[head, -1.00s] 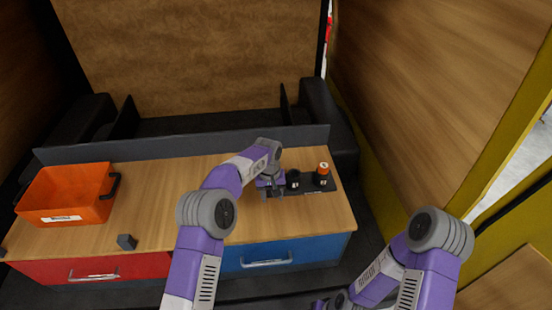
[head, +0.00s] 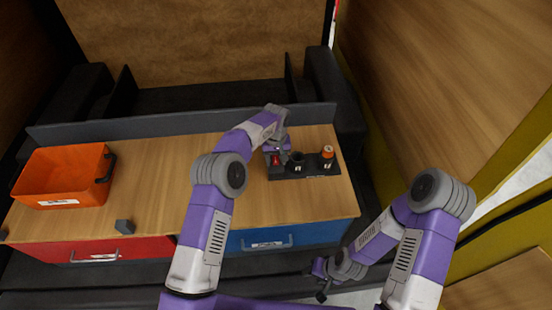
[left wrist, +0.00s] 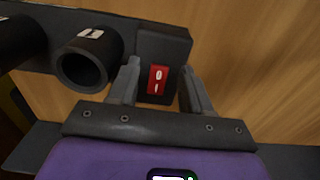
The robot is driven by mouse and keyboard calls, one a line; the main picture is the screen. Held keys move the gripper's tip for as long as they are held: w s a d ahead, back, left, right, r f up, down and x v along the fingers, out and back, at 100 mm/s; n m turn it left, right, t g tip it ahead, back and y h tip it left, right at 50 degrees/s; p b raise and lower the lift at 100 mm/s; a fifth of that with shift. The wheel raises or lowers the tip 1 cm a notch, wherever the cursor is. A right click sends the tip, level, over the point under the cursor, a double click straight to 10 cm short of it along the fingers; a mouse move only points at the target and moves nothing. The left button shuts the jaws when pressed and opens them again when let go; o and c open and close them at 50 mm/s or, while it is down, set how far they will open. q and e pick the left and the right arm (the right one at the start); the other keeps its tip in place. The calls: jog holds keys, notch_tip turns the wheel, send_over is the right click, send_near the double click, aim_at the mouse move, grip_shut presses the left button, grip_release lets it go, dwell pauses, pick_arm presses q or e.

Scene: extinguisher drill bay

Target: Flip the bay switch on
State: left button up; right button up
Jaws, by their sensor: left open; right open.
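The bay switch is a small red rocker (left wrist: 157,80) marked 0 and I, set in the end of a dark block (left wrist: 178,45). Which side is pressed in, I cannot tell. In the head view the red switch (head: 276,159) shows at the left end of the dark block (head: 310,171) on the table. My left gripper (head: 278,150) is over that end. In the left wrist view its fingers (left wrist: 161,68) are apart, one on each side of the switch, with nothing between them. Contact is unclear. My right gripper (head: 320,282) is low in front of the table, empty.
A black tube (head: 297,160) and an orange-topped piece (head: 327,155) stand on the block, right of the switch. The table's middle is clear.

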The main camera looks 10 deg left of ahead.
pick_arm(q)
jog(key=shift+f, duration=0.1)
jog(key=shift+c, duration=0.2)
grip_shut()
jog(key=shift+w+g+p, duration=0.25)
jog(key=shift+g+p, duration=0.05)
jog(key=shift+g, duration=0.1)
jog(key=shift+r+g, duration=0.2)
jog(key=shift+g, duration=0.1)
jog(key=shift+o, duration=0.2)
grip_release()
